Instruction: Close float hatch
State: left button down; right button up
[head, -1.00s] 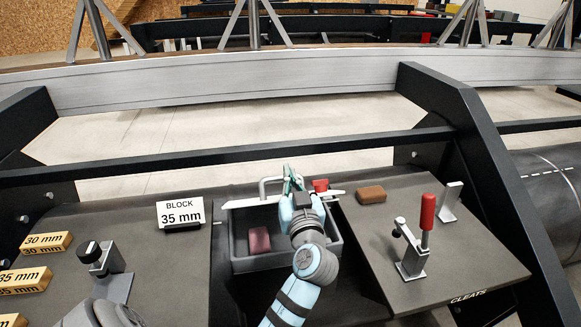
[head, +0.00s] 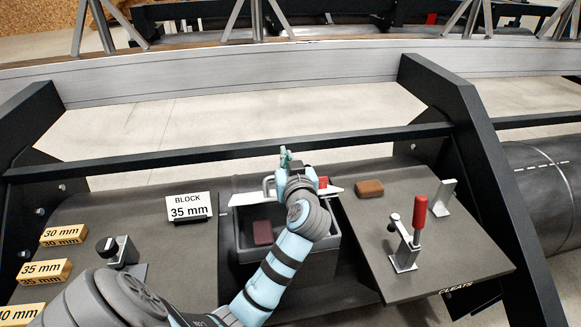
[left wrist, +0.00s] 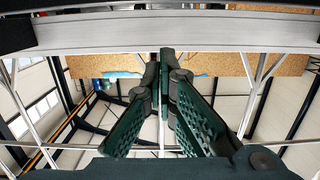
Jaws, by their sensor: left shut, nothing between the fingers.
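The float hatch is a grey rectangular opening (head: 332,246) in the dark deck between two panels. Its lid (head: 243,199) appears raised at the back edge, seen nearly edge-on as a pale strip with a grey bar handle (head: 266,184). My arm hides the middle of the lid. My left gripper (head: 285,158) is at the lid's far edge, right of the handle; I cannot tell whether it touches the lid. Its green fingers are shut and empty, and they also show in the left wrist view (left wrist: 166,58). My right gripper is out of view.
A dark red block (head: 262,232) lies inside the opening. A brown block (head: 369,188) and a red-handled clamp (head: 418,220) are on the right panel. A "BLOCK 35 mm" sign (head: 189,207) and yellow blocks (head: 44,270) are on the left panel. A black rail (head: 200,163) runs behind.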

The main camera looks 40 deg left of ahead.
pick_arm(q)
jog(key=shift+w+a+f+b, duration=0.15)
jog(key=shift+w+a+f, duration=0.25)
jog(key=shift+a, duration=0.15)
jog(key=shift+w+a+f+b, duration=0.15)
jog(key=shift+w+a+f, duration=0.15)
jog(key=shift+a, duration=0.2)
jog(key=shift+s+d+f, duration=0.2)
jog(key=shift+d+f, duration=0.05)
jog(key=shift+f, duration=0.25)
jog(key=shift+s+d+f, duration=0.15)
jog(key=shift+d+f, duration=0.1)
jog(key=shift+f, duration=0.25)
jog(key=shift+s+d+f+b, duration=0.1)
jog(key=shift+d+f+b, duration=0.1)
jog(key=shift+b, duration=0.1)
